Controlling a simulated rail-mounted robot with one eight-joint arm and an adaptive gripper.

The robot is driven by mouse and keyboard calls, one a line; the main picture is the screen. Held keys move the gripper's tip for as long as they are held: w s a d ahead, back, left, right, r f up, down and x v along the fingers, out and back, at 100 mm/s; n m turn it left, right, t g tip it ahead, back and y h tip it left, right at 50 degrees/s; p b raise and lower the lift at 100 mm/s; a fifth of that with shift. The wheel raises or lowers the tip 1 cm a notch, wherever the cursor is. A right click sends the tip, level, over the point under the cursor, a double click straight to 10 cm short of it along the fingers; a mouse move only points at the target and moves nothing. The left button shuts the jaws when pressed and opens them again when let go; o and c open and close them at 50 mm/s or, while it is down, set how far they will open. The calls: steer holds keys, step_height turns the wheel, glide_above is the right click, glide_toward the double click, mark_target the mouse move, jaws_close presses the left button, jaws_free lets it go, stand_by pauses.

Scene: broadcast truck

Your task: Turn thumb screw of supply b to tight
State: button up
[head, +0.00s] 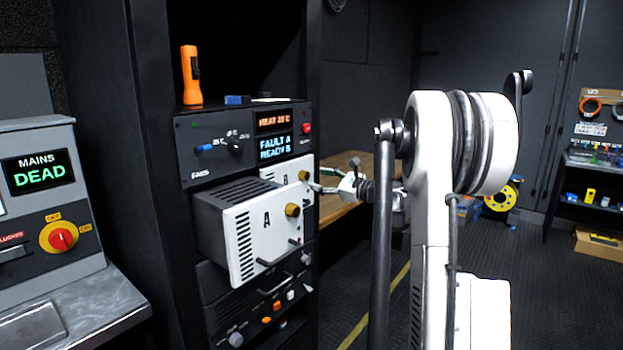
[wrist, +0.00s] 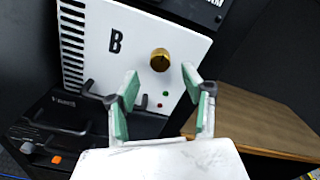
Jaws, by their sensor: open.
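Supply B (wrist: 100,30) has a white front panel marked B; in the head view it sits behind supply A, partly hidden. Its thumb screw (wrist: 160,60) is a round brass knob, and it also shows in the head view (head: 304,175). My gripper (wrist: 160,78) is open, with its green-padded fingers pointing at the panel, one to each lower side of the knob. The knob appears just beyond the fingertips, not gripped. In the head view my gripper (head: 316,186) is beside the knob, to its right. I cannot tell how tight the screw is.
Supply A (head: 244,250), with its own brass screw (head: 292,210), sticks out of the rack in front of supply B. The display (head: 274,147) above reads FAULT A, READY B. An orange torch (head: 191,76) stands on top. A wooden surface (wrist: 265,118) lies at the right.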

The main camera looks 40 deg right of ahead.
steer(key=s+d, duration=0.1)
steer(key=s, duration=0.5)
steer(key=shift+s, duration=0.4)
steer(key=shift+d, duration=0.1)
